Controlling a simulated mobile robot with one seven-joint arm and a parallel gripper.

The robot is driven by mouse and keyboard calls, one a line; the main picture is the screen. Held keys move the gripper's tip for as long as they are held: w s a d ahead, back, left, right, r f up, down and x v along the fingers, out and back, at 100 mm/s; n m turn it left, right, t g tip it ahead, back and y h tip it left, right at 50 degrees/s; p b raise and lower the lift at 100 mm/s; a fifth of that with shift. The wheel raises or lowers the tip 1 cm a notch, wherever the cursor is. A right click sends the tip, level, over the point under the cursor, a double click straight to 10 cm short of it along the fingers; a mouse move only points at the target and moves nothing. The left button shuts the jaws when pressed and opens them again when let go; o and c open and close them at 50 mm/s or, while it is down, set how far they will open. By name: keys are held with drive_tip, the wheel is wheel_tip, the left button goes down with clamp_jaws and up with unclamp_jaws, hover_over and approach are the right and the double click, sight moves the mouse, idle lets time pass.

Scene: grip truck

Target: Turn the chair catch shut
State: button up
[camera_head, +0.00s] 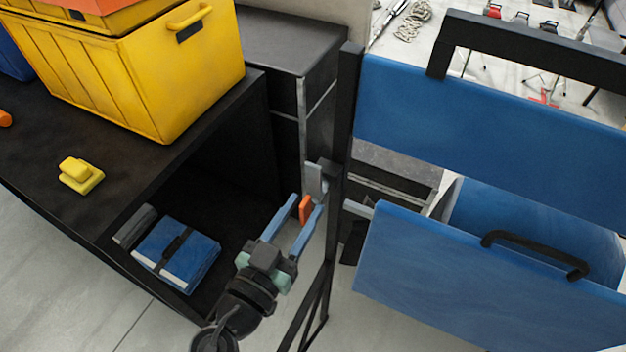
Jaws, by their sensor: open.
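The chair (490,125) shows at the right as a blue panel on a black frame. An orange piece (305,210), which looks like the catch, stands beside the black upright (334,220), just below a grey bracket (315,180). My gripper (309,203) reaches up from the bottom centre with its two light blue fingers apart. The orange piece appears between the fingertips; I cannot tell whether either finger touches it. The catch's far side and its mounting are hidden.
A black cabinet (40,140) at the left carries a yellow crate (130,85) and a small yellow object (80,175). A blue bundle (178,252) lies in its open bay. A blue box-like part (480,290) with a black handle is at the lower right.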

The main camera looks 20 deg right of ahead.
sight(312, 193)
drive_tip(key=shift+p+x, duration=0.65)
drive_tip(key=shift+x, duration=1.65)
clamp_jaws()
